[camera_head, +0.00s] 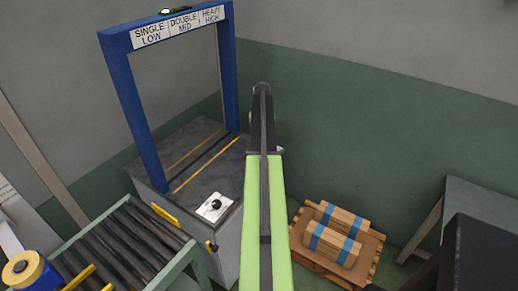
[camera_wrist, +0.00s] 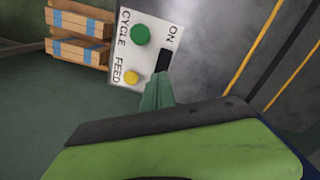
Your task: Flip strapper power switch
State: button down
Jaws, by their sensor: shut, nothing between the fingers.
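The strapper (camera_head: 190,160) is a grey machine with a blue arch, left of centre in the head view. In the wrist view its white control panel (camera_wrist: 112,55) carries a black power switch (camera_wrist: 163,58) beside the word ON. My gripper (camera_wrist: 160,84) is shut and empty, its green fingertips just below the switch in the picture. They overlap the switch's lower end; I cannot tell whether they touch it. A green button (camera_wrist: 140,34) and a yellow button (camera_wrist: 131,77) sit left of the switch. In the head view my arm hides the panel and fingertips.
A separate knob plate (camera_head: 214,207) sits on the strapper's front corner. A roller conveyor (camera_head: 125,245) runs up to it from the lower left. Strapped bundles (camera_head: 335,235) lie on a pallet at the right. A grey table (camera_head: 480,215) stands farther right.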

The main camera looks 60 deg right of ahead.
jog(key=shift+f+b, duration=1)
dwell(0.9)
notch_tip(320, 180, up, 7)
jog(key=p, duration=0.7)
jog(key=shift+r, duration=0.15)
jog(key=shift+s+a, duration=0.1)
